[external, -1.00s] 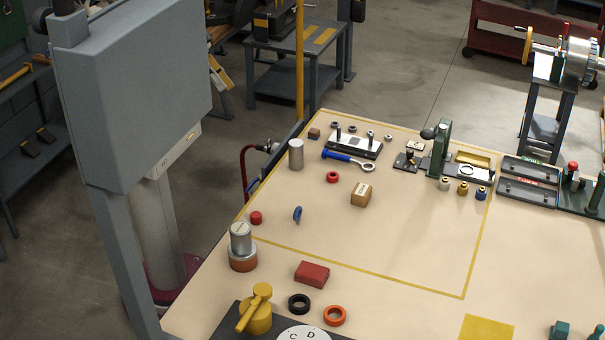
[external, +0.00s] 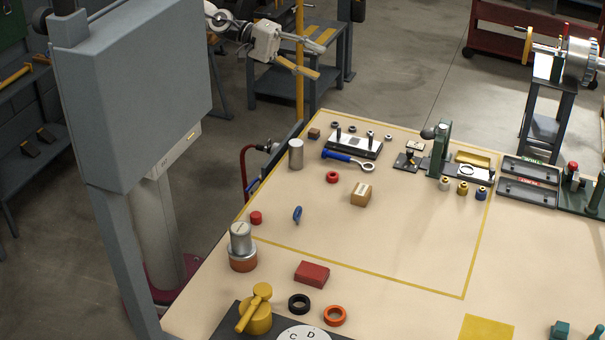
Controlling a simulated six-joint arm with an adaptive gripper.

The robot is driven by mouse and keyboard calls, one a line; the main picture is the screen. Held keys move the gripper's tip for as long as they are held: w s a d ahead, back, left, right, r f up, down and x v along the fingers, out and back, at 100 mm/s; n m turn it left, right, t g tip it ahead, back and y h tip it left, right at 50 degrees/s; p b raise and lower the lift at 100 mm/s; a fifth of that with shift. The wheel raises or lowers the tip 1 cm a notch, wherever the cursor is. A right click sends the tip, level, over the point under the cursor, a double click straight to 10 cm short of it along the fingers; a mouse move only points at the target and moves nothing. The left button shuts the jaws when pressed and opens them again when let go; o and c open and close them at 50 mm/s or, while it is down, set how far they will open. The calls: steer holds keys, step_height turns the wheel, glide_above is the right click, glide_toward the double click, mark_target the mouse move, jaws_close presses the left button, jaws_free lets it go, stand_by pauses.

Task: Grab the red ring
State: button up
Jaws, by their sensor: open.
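The small red ring (external: 333,177) lies flat on the cream table, inside the yellow outline, in front of the blue-handled wrench. My gripper (external: 312,57) is at the top of the external view, high up and beyond the table's far left edge. It is open and empty, with its fingers spread and pointing right. It is well apart from the red ring.
A red cap (external: 256,217), blue ring (external: 297,215) and orange ring (external: 335,315) lie nearer. The middle right of the outlined area is clear.

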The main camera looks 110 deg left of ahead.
steer(key=w+a+n+y, duration=0.2)
steer(key=w+n+y, duration=0.1)
steer(key=w+n, duration=0.35)
steer(key=w+a+f+n+y, duration=0.6)
steer(key=w+f+n, duration=0.1)
steer(key=w+n, duration=0.15)
steer(key=n+g+y, duration=0.5)
steer(key=n+g, duration=1.2)
steer(key=n, duration=0.5)
glide_toward(330, 178)
steer(key=x, duration=0.2)
steer(key=shift+s+a+f, duration=0.15)
steer(key=shift+s+f, duration=0.1)
steer(key=shift+f, duration=0.05)
steer(key=shift+a, duration=0.1)
steer(key=shift+x, duration=1.2)
